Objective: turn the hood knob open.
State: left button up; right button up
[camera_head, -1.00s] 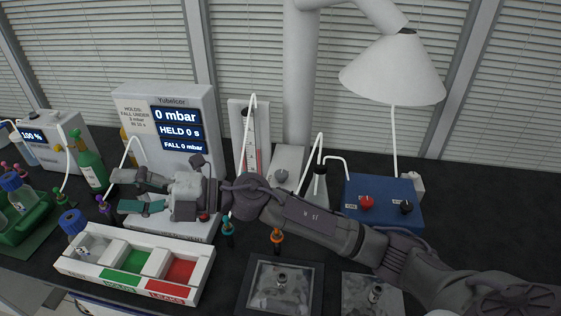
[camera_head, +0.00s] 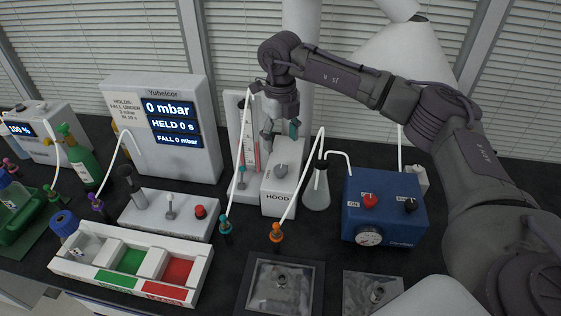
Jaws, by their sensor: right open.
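The hood box (camera_head: 278,197) is a white block labelled HOOD, standing on the dark bench in the middle of the head view. Its grey knob (camera_head: 281,171) sits on the box's top face. My right gripper (camera_head: 280,132) points down just above and behind the knob, with teal pads on its fingers. It is open and appears apart from the knob. The arm reaches in from the right, high over the blue box. My left gripper is not in view.
A white hood cone hangs behind my right arm. A gauge panel (camera_head: 234,150) stands left of the hood box, a flask (camera_head: 317,190) and a blue pump box (camera_head: 384,208) to the right. Thin white tubes run close beside the knob. A sorting tray (camera_head: 75,267) lies front left.

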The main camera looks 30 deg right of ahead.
aim_at(281, 168)
notch_tip(281, 168, down, 10)
jog(key=shift+r+p, duration=0.25)
jog(key=shift+p, duration=0.9)
jog(key=c, duration=1.1)
